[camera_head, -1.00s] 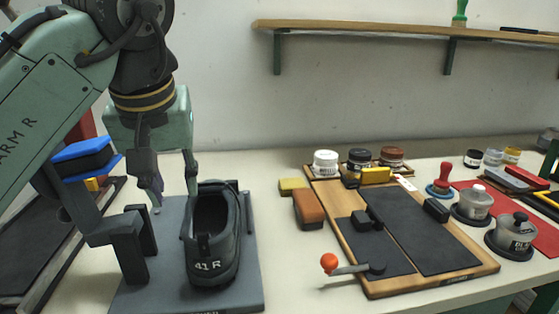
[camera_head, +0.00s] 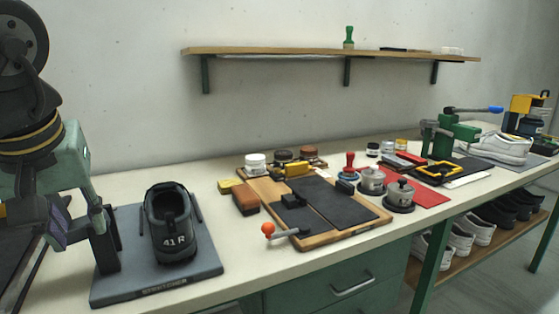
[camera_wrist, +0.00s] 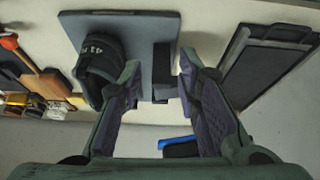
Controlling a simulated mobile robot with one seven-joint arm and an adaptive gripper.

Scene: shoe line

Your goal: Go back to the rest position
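The black shoe marked 41 R (camera_head: 172,226) stands upright on a grey plate (camera_head: 150,288) at the left of the bench, heel toward the camera. In the wrist view the shoe (camera_wrist: 98,70) is on the plate (camera_wrist: 143,30), left of my fingers. My gripper (camera_head: 77,222) is at the left of the head view, to the left of the shoe and near the plate's dark post; part of it is cut off or overlapped. The wrist view shows my gripper (camera_wrist: 158,75) open with nothing held. A dark post (camera_wrist: 163,70) shows between the fingers; its depth relative to them is unclear.
A wooden board with black pads (camera_head: 318,242) lies right of the plate, with jars, brushes and a red mat (camera_head: 415,190) around it. A green press (camera_head: 450,135) stands farther right. A wall shelf (camera_head: 300,52) hangs above.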

